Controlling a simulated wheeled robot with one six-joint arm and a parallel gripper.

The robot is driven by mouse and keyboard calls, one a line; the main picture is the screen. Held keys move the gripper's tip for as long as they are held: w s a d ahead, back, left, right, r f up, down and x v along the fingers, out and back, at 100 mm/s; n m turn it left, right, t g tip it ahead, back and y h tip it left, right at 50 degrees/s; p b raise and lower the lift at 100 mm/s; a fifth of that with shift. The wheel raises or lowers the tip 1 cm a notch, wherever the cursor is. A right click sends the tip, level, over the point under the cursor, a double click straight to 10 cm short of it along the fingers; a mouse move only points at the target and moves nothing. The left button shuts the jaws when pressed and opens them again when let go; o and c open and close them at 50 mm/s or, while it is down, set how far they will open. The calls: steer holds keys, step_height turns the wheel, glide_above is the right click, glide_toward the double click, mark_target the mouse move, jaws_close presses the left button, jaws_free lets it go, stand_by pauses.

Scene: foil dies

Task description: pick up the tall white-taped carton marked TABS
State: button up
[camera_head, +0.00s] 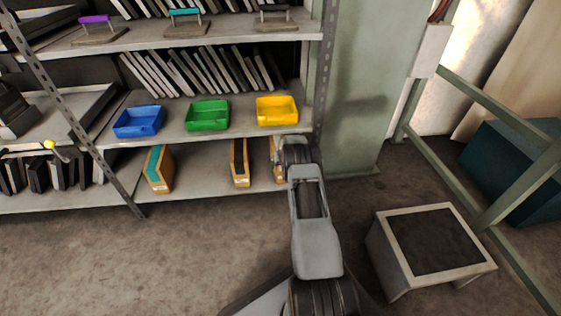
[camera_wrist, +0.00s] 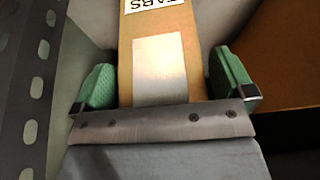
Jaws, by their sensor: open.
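The tall brown carton (camera_wrist: 160,22) fills the middle of the wrist view, with a white label reading TABS at the top and a pale tape patch below it. My gripper (camera_wrist: 165,80) is open, with one green finger pad on each side of the carton. A gap shows beside each pad at this angle; I cannot tell whether either touches. In the head view a carton (camera_head: 277,165) stands at the right end of the low shelf, mostly hidden behind my gripper (camera_head: 294,150).
Two other cartons stand on the same shelf (camera_head: 205,172): one with teal (camera_head: 158,170) and one with a dark top (camera_head: 239,163). Blue (camera_head: 138,121), green (camera_head: 207,114) and yellow (camera_head: 277,110) bins sit above. A perforated post (camera_head: 322,70) is close by; a stool (camera_head: 430,245) stands at right.

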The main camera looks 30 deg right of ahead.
steer(key=shift+c, duration=0.5)
steer(key=c, duration=1)
steer(key=shift+w, duration=0.1)
steer(key=shift+c, duration=0.6)
steer(key=shift+r, duration=0.15)
